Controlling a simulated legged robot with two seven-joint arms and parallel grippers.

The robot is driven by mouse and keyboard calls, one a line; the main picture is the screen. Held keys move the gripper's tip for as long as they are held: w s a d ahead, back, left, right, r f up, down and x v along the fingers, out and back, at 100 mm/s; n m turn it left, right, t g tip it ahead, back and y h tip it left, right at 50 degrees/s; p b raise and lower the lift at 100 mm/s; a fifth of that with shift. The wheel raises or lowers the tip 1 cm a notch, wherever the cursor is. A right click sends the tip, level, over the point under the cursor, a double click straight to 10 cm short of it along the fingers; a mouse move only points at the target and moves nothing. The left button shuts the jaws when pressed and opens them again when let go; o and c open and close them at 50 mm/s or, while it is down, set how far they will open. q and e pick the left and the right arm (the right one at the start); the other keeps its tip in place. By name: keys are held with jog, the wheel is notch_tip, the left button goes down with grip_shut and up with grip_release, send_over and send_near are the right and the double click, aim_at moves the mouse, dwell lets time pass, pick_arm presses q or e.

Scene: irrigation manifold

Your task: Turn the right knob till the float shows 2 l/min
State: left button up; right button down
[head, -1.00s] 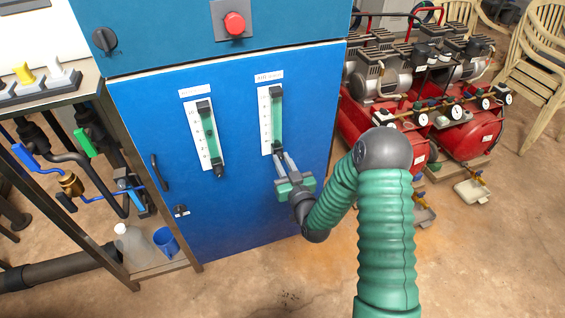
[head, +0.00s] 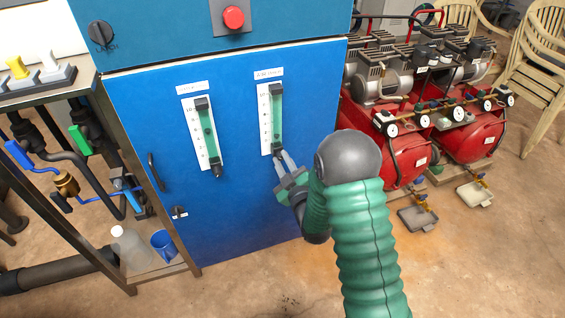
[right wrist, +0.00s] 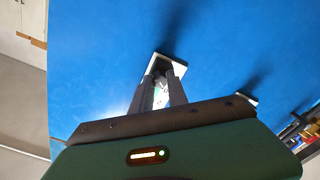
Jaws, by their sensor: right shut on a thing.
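The right flowmeter (head: 265,128) is an upright white scale with a green tube on the blue cabinet door. Its knob (right wrist: 160,78) is at the lower end, mostly hidden by my fingers. My right gripper (head: 281,155) is shut on this knob from below and the right; its two fingers (right wrist: 162,85) flank the knob in the right wrist view. The float in the right tube is too small to read against the scale. The left flowmeter (head: 193,135) stands beside it, with a dark float (head: 208,131) about mid-tube and a free knob (head: 217,171). My left gripper is out of view.
The blue cabinet (head: 240,215) has a red button (head: 233,17) and a black rotary switch (head: 102,33) above. A rack with pipes, a bottle (head: 130,248) and a blue jug (head: 164,243) stands left. Red compressors (head: 400,155) stand right. The floor in front is clear.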

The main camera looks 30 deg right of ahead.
jog(key=shift+f, duration=0.1)
dwell(0.3)
jog(key=c, duration=1.3)
grip_release()
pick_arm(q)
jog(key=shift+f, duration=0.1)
